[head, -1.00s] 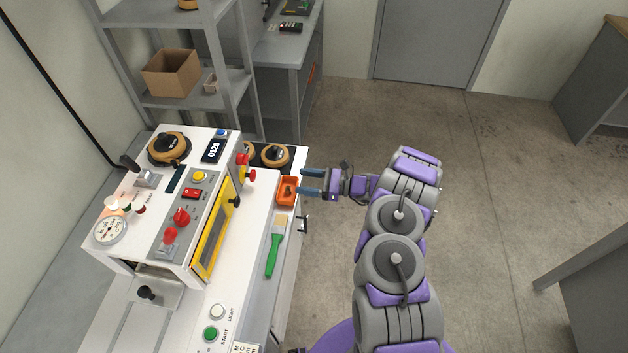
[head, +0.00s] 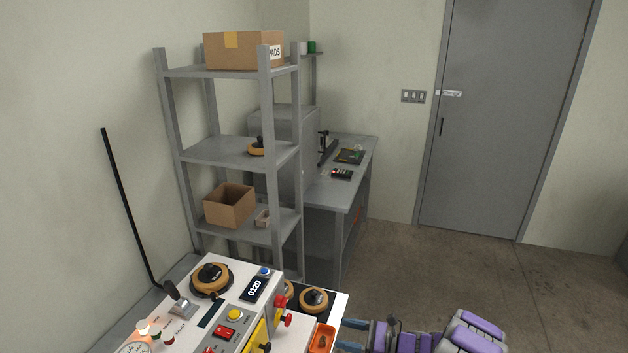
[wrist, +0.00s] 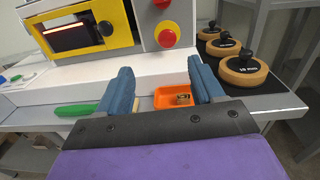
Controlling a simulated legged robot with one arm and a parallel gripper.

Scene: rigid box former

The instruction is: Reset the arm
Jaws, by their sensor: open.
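My gripper (wrist: 163,92) is open in the wrist view, its two blue fingers spread wide with nothing between them. Past the fingers, an orange tray (wrist: 172,101) with a small part in it sits on the white machine bench. In the head view my gripper (head: 355,335) shows only at the bottom edge, to the right of the orange tray (head: 322,337). My purple and grey arm (head: 468,335) is mostly cut off by the lower edge of that view.
The white machine (head: 205,315) with its yellow-framed door (wrist: 85,27) stands beside the gripper. Round tan knobbed pieces (wrist: 245,70) sit at the bench's right. A grey shelf (head: 235,150) with boxes and a door (head: 485,120) are farther off. Floor right of the bench is clear.

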